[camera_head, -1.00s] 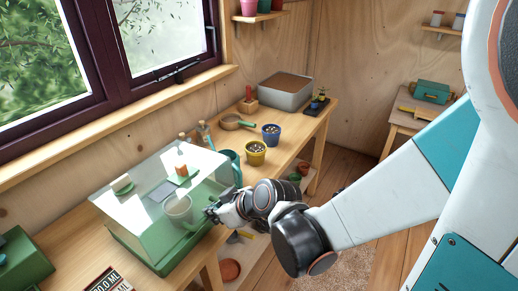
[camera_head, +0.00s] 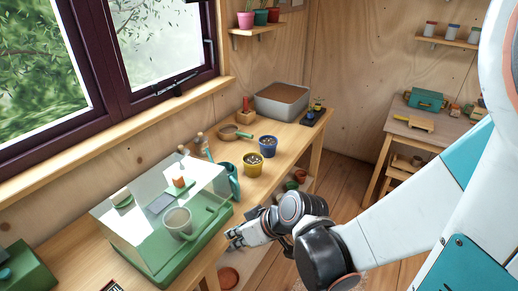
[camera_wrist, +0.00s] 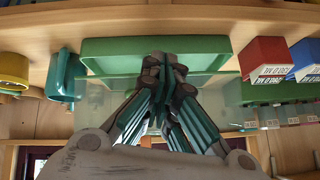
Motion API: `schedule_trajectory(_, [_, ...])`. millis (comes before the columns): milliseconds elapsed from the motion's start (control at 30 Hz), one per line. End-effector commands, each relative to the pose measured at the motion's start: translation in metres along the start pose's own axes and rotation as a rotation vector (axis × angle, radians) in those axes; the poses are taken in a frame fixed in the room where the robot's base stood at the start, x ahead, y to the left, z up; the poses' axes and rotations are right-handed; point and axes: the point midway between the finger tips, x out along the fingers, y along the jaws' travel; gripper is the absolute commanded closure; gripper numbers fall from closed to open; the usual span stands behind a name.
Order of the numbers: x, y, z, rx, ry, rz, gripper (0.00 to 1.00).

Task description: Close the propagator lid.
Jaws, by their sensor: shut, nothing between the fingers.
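The propagator has a green base tray (camera_head: 160,271) and a clear lid (camera_head: 125,222) on the bench at the lower left of the head view. A pale mug (camera_head: 178,222) and small items show through the lid. I cannot tell whether the lid sits fully down on its rim. My gripper (camera_head: 234,238) is shut and empty, just right of the tray's front corner, near the bench edge. In the wrist view, which looks upside down, my gripper (camera_wrist: 163,62) points at the green tray (camera_wrist: 110,48), with the clear lid (camera_wrist: 95,92) behind the fingers.
A teal watering can (camera_head: 234,184), a yellow pot (camera_head: 253,164) and a blue pot (camera_head: 268,147) stand beyond the propagator. A green box (camera_head: 22,268) is at left. Red (camera_wrist: 265,58) and blue (camera_wrist: 303,55) labelled boxes show in the wrist view. The window wall is behind.

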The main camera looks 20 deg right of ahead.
Motion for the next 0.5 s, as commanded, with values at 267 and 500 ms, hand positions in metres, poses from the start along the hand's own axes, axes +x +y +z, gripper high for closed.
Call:
schedule_trajectory(267, [-0.010,-0.012,-0.059,0.449,-0.240,0.059,1.00])
schedule_trajectory(500, [-0.028,-0.024,-0.111,0.841,-0.384,0.253,1.00])
